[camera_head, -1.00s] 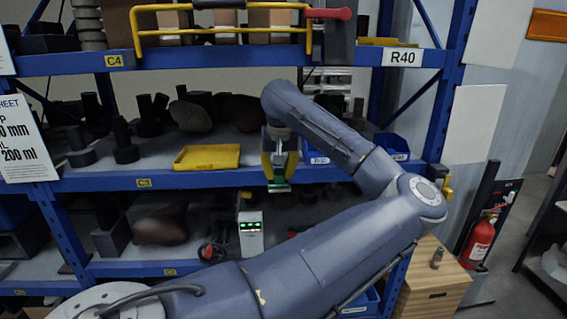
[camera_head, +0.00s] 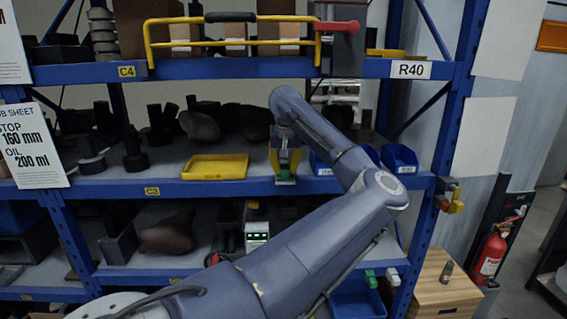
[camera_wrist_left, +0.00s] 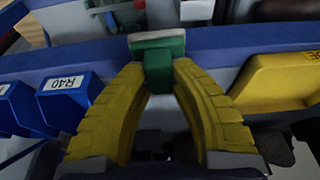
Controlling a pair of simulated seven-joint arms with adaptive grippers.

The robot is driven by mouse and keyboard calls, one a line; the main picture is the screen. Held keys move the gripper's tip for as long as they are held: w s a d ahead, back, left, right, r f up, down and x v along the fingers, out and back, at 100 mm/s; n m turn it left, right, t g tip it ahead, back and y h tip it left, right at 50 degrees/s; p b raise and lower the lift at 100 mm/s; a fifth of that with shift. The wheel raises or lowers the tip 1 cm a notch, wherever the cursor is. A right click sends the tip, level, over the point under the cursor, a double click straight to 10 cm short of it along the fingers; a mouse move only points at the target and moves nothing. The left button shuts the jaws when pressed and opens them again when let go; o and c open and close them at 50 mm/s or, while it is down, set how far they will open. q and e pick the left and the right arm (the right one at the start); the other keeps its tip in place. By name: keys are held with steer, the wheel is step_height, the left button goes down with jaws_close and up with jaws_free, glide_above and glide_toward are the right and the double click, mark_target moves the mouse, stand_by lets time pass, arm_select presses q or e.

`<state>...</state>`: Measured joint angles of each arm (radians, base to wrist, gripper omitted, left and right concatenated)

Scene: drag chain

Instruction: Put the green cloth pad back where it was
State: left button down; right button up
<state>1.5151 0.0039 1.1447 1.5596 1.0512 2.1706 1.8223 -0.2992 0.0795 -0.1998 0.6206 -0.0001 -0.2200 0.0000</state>
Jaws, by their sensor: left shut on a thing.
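The green cloth pad (camera_head: 285,181) is a small green block with a pale, flat face at its outer end. My left gripper (camera_head: 284,168) has yellow fingers and is shut on it. In the head view the pad shows against the front edge of the middle shelf (camera_head: 330,186), right of the yellow tray. In the left wrist view the pad (camera_wrist_left: 163,72) sits between the tips of my left gripper (camera_wrist_left: 160,80), in front of the blue shelf edge. I cannot tell whether the pad touches the shelf. My right gripper is not in view.
A yellow tray (camera_head: 216,168) is left of the gripper, and blue bins (camera_head: 398,160) are to its right. Dark parts stand behind. Below are a white box with green lights (camera_head: 257,234) and a blue bin (camera_head: 355,300) with green and white pieces near it.

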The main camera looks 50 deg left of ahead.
arm_select(q)
steer(key=shift+w+a, duration=0.65)
steer(key=shift+a, duration=0.25)
steer(key=shift+w+a, duration=0.7)
steer(key=shift+a, duration=0.2)
steer(key=shift+w+a, duration=0.65)
steer(key=shift+a, duration=0.25)
steer(key=shift+f, duration=0.55)
steer(key=c, duration=1.2)
jaws_free()
steer(key=shift+w+a+f, duration=0.1)
steer(key=shift+f, duration=0.05)
